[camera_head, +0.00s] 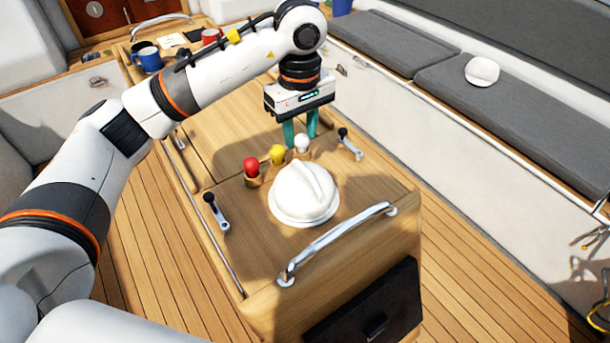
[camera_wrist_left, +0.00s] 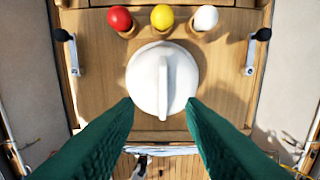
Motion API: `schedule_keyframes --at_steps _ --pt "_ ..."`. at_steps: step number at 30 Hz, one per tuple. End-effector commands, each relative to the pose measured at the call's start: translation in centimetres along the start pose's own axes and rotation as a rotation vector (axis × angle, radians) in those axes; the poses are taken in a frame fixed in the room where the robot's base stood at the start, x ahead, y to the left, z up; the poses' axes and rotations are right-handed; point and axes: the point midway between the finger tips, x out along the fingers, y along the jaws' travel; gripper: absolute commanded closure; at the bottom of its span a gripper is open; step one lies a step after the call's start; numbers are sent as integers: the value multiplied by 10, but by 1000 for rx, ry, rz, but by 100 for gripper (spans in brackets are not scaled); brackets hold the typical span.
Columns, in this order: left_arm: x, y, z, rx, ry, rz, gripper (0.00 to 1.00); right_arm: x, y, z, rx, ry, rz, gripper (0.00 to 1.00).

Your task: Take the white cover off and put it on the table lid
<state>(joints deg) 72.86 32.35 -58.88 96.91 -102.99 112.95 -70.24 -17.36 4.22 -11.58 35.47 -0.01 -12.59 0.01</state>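The white cover (camera_head: 303,193) is a round disc with a raised ridge handle. It sits on the near end of the wooden table, behind the metal rail. In the left wrist view the cover (camera_wrist_left: 162,80) lies ahead of the fingertips, its ridge running up and down the picture. My left gripper (camera_head: 300,138) hangs above the table on the far side of the cover, beyond the coloured knobs. Its green fingers are apart and empty, not touching the cover. The table lid (camera_head: 222,120) is the flat wooden panel beyond the knobs. My right gripper is not in view.
Red (camera_head: 251,165), yellow (camera_head: 277,153) and white (camera_head: 302,142) knobs stand in a row close behind the cover. Black-knobbed cranks flank it left (camera_head: 216,211) and right (camera_head: 349,143). Mugs (camera_head: 148,58) stand at the table's far end. A white cap (camera_head: 482,71) lies on the bench.

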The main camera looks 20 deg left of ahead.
Motion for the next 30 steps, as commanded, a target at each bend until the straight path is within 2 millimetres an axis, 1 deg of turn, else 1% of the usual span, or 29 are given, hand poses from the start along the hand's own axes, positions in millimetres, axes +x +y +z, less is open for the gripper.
schedule_keyframes --at_steps 1,6,11,16,18,21,24,29,30 --pt "6 1 0 -1 3 5 64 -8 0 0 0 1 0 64" --pt "30 0 0 -3 5 1 64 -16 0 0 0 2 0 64" --pt "40 -1 -2 -2 6 1 64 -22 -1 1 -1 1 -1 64" --pt "62 -4 -5 -4 8 3 64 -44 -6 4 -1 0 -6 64" --pt "74 -4 -5 -4 7 1 64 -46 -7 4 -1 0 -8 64" --pt "84 -4 -5 -3 6 0 64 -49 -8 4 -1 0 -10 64" --pt "88 -5 -4 -4 4 -3 64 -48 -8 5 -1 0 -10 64" --pt "88 -5 -4 -3 4 -3 64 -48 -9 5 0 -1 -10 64" --pt "88 -5 -4 -3 4 -3 69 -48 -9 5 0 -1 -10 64"
